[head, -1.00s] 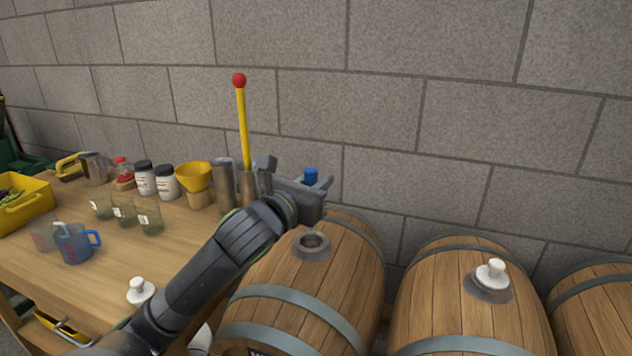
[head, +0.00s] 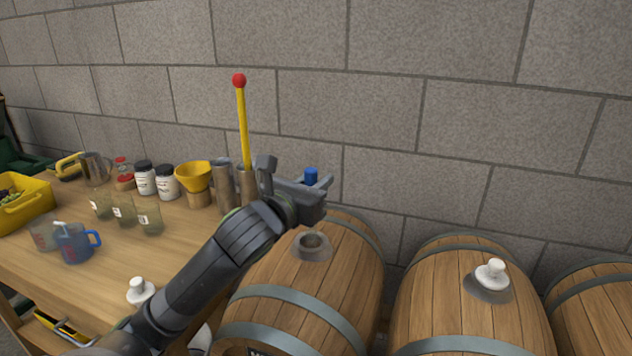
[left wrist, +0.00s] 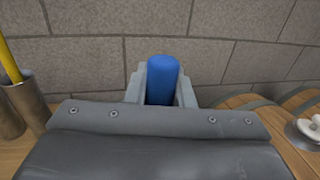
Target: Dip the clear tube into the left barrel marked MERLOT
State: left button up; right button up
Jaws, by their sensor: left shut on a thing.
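My left gripper (head: 308,183) is shut on the blue top of the clear tube (head: 311,175), behind and above the left barrel in the head view. The blue top stands upright between the fingers in the left wrist view (left wrist: 162,80). The clear part is hidden behind my gripper, so I cannot see its lower end. The left barrel (head: 300,285) has an open bung hole (head: 312,243) on top, just below the gripper in the picture. Only a sliver of its front label shows. My right gripper is not in view.
A second barrel (head: 450,310) has a white bung (head: 492,273) in place. A loose white bung (head: 140,290) lies on the wooden table (head: 185,245). A yellow rod (head: 243,130) with a red ball stands in a metal cylinder near my gripper. A block wall rises behind.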

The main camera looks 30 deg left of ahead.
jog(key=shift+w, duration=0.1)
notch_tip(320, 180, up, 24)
jog(key=p, duration=2.4)
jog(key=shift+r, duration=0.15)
